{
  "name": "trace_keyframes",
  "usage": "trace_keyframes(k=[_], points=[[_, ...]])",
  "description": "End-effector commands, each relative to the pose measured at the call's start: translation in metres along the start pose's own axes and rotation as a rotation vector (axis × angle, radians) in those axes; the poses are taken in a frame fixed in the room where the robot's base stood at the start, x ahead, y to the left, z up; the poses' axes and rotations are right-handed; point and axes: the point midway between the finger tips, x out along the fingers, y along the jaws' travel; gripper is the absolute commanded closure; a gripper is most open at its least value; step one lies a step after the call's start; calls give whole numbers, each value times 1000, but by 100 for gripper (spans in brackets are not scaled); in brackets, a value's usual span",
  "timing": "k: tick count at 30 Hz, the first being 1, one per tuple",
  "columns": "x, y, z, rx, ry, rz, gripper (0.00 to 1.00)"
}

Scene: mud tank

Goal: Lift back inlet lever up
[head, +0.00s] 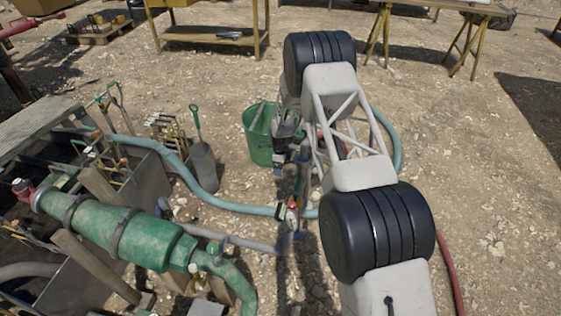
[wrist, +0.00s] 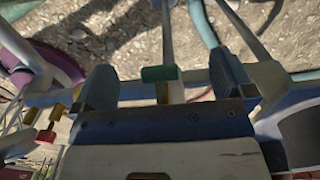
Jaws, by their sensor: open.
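In the wrist view my gripper (wrist: 163,82) is open, with its two dark blue-grey fingers set wide apart. A short bar with a green end (wrist: 160,73) lies between the fingers, with visible space on both sides. I cannot tell whether this is the back inlet lever, or how near it is in depth. In the head view my arm hides much of the middle. A small fitting with red and blue parts (head: 292,218) stands below my wrist, where a blue-green hose and a grey pipe meet. No lever can be told apart there.
A green bucket (head: 258,150) stands beside my wrist. A green cylinder (head: 120,232) and a grey tank (head: 150,180) are at left. A red hose (head: 452,275) runs on the ground at right. A purple round part (wrist: 60,62) is at the wrist view's left.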

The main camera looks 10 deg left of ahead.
Motion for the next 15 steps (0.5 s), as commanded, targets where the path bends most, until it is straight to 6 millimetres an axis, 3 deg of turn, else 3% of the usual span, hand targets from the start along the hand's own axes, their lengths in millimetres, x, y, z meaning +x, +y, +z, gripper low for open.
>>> trace_keyframes(k=[15], points=[[9,0,0,0,0,0,0]])
